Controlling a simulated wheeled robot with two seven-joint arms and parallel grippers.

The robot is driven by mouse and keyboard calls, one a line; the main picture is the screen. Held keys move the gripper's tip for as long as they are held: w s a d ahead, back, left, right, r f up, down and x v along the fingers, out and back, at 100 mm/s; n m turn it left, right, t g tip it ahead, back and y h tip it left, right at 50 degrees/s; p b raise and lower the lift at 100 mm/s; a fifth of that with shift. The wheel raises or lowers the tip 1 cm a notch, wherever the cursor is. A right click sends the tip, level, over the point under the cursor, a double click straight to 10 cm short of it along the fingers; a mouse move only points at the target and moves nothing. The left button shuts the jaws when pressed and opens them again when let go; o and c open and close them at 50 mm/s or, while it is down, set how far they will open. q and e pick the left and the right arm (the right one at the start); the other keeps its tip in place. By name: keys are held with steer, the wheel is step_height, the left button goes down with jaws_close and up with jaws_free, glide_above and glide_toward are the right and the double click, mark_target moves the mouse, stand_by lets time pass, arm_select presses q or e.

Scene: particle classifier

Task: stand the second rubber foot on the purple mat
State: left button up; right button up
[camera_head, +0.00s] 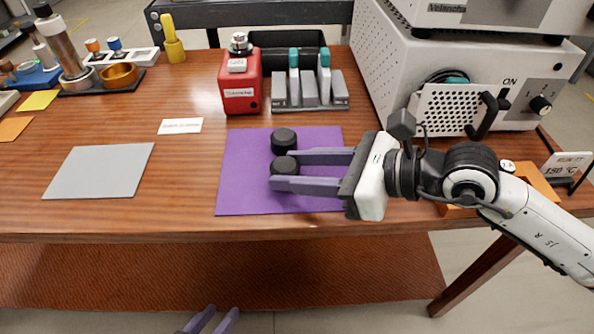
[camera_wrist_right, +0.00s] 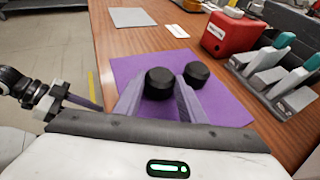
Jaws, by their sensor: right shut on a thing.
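The purple mat (camera_head: 240,195) lies flat near the table's front edge. Two black rubber feet are at its middle. The far rubber foot (camera_head: 284,139) stands on the mat, just beyond my right gripper's far finger. The near rubber foot (camera_head: 285,165) is between the fingertips of my right gripper (camera_head: 281,171), which is shut on it. In the right wrist view the held foot (camera_wrist_right: 159,83) is between the fingers and the other foot (camera_wrist_right: 196,74) is outside the right-hand finger. Whether the held foot touches the mat is hard to tell. My left gripper (camera_head: 218,314) is below the table edge, its fingers apart and empty.
A red box (camera_head: 240,85) and a grey rack (camera_head: 311,95) with teal-topped items stand behind the mat. A white machine (camera_head: 390,80) stands behind my right arm. A grey mat (camera_head: 98,172) lies left, with bare table between it and the purple mat.

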steer(key=shift+f, duration=0.15)
steer(key=o, duration=1)
steer(key=shift+o, duration=0.2)
steer(key=shift+r, duration=0.25)
steer(key=v, duration=1.1)
steer(key=shift+f, duration=0.25)
steer(key=shift+s+d+r, duration=0.3)
steer(key=shift+d+r, duration=0.05)
steer(key=shift+d, duration=0.05)
